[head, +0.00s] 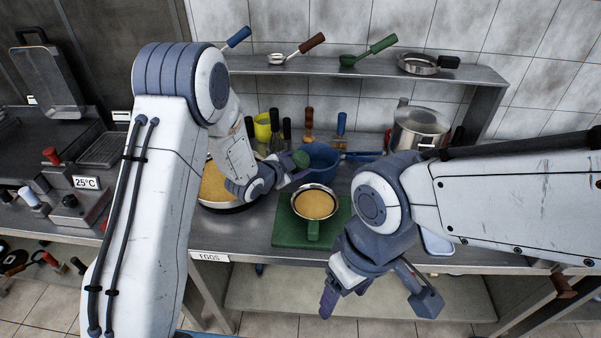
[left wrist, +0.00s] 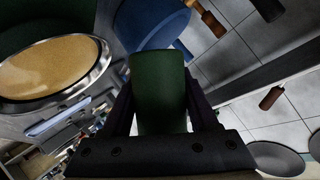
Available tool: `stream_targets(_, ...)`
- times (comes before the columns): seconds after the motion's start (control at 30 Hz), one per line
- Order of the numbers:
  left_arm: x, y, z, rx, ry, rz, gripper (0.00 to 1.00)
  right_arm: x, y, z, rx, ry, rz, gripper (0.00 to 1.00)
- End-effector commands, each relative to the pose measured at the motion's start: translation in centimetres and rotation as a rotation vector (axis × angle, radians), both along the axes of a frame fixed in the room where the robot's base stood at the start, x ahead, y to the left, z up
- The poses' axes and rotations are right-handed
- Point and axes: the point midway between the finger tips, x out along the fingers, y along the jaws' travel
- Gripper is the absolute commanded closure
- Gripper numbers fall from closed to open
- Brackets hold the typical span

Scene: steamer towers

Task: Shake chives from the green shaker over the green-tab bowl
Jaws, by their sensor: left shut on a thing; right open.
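The green-tab bowl (head: 316,215) is a metal-rimmed bowl of smooth yellow food with a green tab (head: 313,231) at its front. It also shows at the upper left of the left wrist view (left wrist: 98,72). My left gripper (head: 287,179) is shut on the green shaker (head: 301,158), behind and slightly left of the bowl and apart from it. The shaker (left wrist: 160,92) fills the middle of the left wrist view between the fingers. Its holes and exact tilt cannot be told. No chives can be made out on the food. My right gripper (head: 378,302) is open and empty at the counter's front edge.
The bowl stands on a green board (head: 286,236). A dark pan (head: 222,207) of yellow food is to its left, partly behind my left arm. A blue bowl (head: 320,156) and a steel pot (head: 420,128) stand behind. A shelf (head: 340,68) holds ladles.

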Motion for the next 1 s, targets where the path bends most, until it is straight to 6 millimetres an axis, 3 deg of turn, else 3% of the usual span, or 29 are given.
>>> stream_targets(0.03,0.1,0.0,-0.6,0.022,-0.019,0.000,1.00,0.0,0.0,-1.3,0.000,0.000,0.000,0.28)
stream_targets(1.0,0.4,0.5,0.0,0.531,-0.360,0.001,1.00,0.0,0.0,-12.9,0.000,0.000,0.000,0.28)
